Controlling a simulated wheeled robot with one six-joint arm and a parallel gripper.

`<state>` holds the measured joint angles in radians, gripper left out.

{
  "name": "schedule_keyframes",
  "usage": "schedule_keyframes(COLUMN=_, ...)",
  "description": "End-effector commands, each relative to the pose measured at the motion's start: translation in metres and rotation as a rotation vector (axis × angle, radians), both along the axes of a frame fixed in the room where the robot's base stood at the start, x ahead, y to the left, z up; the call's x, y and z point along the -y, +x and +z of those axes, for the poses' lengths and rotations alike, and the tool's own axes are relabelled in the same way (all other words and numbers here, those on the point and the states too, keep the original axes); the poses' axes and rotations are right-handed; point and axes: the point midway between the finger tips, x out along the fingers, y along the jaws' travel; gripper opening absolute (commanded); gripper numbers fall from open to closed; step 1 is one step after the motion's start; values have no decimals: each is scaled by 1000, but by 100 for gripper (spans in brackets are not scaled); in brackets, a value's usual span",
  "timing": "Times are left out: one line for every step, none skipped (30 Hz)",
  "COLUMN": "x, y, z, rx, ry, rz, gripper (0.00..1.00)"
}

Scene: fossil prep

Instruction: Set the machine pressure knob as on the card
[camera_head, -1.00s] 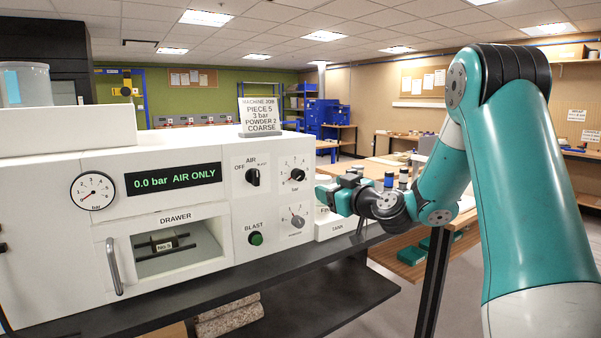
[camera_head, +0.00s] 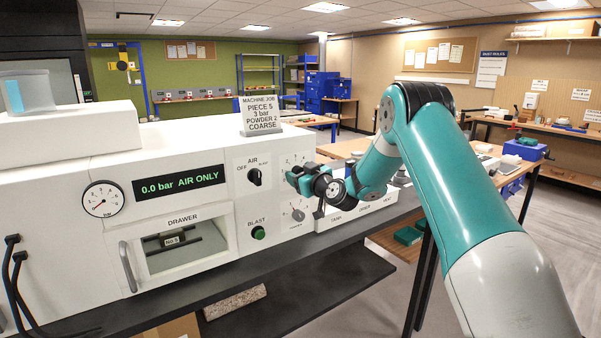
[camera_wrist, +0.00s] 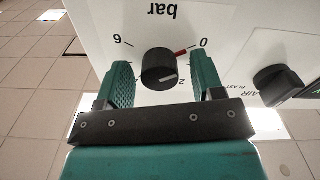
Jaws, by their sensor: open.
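The job card (camera_head: 262,117) on top of the white machine (camera_head: 215,140) reads piece 5, 3 bar, powder 2, coarse. The pressure knob (camera_wrist: 158,70) is black, on a dial marked bar, upside down in the wrist view, with 0 at right and 6 at left. A red mark shows beside the knob towards 0; a white line shows on its face. My gripper (camera_wrist: 161,69) is open, with one finger on each side of the knob; contact cannot be told. In the head view my gripper (camera_head: 298,178) hides the knob. The display (camera_head: 178,181) reads 0.0 bar, air only.
The air switch (camera_wrist: 275,85) sits close beside one finger. A lower knob (camera_head: 298,215) and the green blast button (camera_head: 258,233) are below. A round gauge (camera_head: 103,199) and drawer (camera_head: 182,245) are left. A white box (camera_head: 350,216) stands right.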

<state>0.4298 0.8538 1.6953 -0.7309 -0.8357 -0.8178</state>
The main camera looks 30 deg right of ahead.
Motion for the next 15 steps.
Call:
schedule_keyframes(x=0, y=0, z=0, rx=0, ry=0, rz=0, gripper=62)
schedule_keyframes(x=0, y=0, z=0, rx=0, ry=0, rz=0, gripper=62)
schedule_keyframes(x=0, y=0, z=0, rx=0, ry=0, rz=0, gripper=52)
schedule_keyframes(x=0, y=0, z=0, rx=0, ry=0, rz=0, gripper=45)
schedule_keyframes(x=0, y=0, z=0, rx=0, ry=0, rz=0, gripper=38)
schedule_keyframes(x=0, y=0, z=0, rx=0, ry=0, rz=0, gripper=29)
schedule_keyframes(x=0, y=0, z=0, rx=0, ry=0, rz=0, gripper=22)
schedule_keyframes(x=0, y=0, z=0, rx=0, ry=0, rz=0, gripper=16)
schedule_keyframes(x=0, y=0, z=0, rx=0, ry=0, rz=0, gripper=12)
schedule_keyframes(x=0, y=0, z=0, rx=0, ry=0, rz=0, gripper=12)
schedule_keyframes(x=0, y=0, z=0, rx=0, ry=0, rz=0, gripper=12)
schedule_keyframes(x=0, y=0, z=0, rx=0, ry=1, rz=0, gripper=12)
schedule_keyframes(x=0, y=0, z=0, rx=0, ry=2, rz=0, gripper=12)
schedule_keyframes(x=0, y=0, z=0, rx=0, ry=5, rz=0, gripper=12)
schedule_keyframes(x=0, y=0, z=0, rx=0, ry=10, rz=0, gripper=12)
